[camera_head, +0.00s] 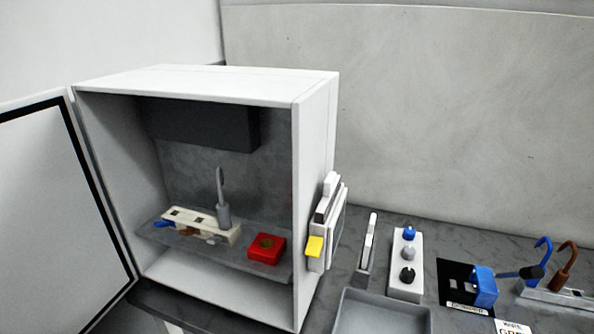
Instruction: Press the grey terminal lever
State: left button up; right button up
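A cream terminal block (180,217) sits on the grey shelf inside the open white cabinet. Small levers stick out along its front: a blue one (162,224) at the left, a brown one (189,231) in the middle and a grey one (213,239) at the right. The grey lever looks small and its exact angle is hard to tell. A grey upright piece with a thicker base (223,200) stands at the block's right end; it looks like a wire in the block. Neither of my grippers is in view.
A red block (266,249) with a round recess sits right of the terminal block. The cabinet (315,150) has its door (60,210) open to the left. A dark box (205,124) hangs inside. A grey tray (382,315), a knob panel (405,285) and hooked wires (543,252) are outside, right.

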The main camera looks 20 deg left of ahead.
aim_at(213, 240)
jog(key=u, duration=1.3)
